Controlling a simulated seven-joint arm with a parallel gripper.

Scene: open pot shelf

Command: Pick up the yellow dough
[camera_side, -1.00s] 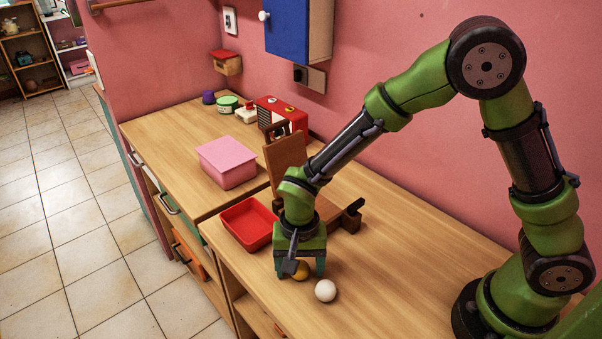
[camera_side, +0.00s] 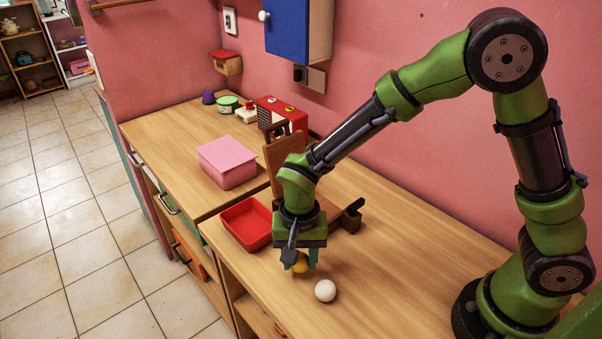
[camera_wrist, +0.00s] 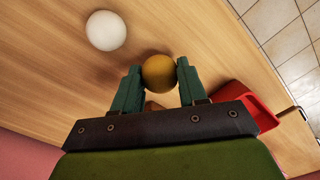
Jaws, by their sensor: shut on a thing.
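The yellow dough (camera_side: 301,265) is a small round ball between the fingers of my gripper (camera_side: 300,260). In the wrist view the dough (camera_wrist: 159,73) sits between the two green fingertips, and my gripper (camera_wrist: 160,78) is shut on it. In the side view the dough is partly hidden by a finger and is held a little above the wooden counter (camera_side: 400,262). A white ball (camera_side: 325,290) rests on the counter just right of and nearer than the dough. It also shows at the upper left in the wrist view (camera_wrist: 106,31).
A red open tray (camera_side: 246,222) stands on the counter left of my gripper. A brown wooden stand (camera_side: 284,153) with a dark-handled item is behind it. A pink box (camera_side: 227,161) is farther back. The counter right of the white ball is clear.

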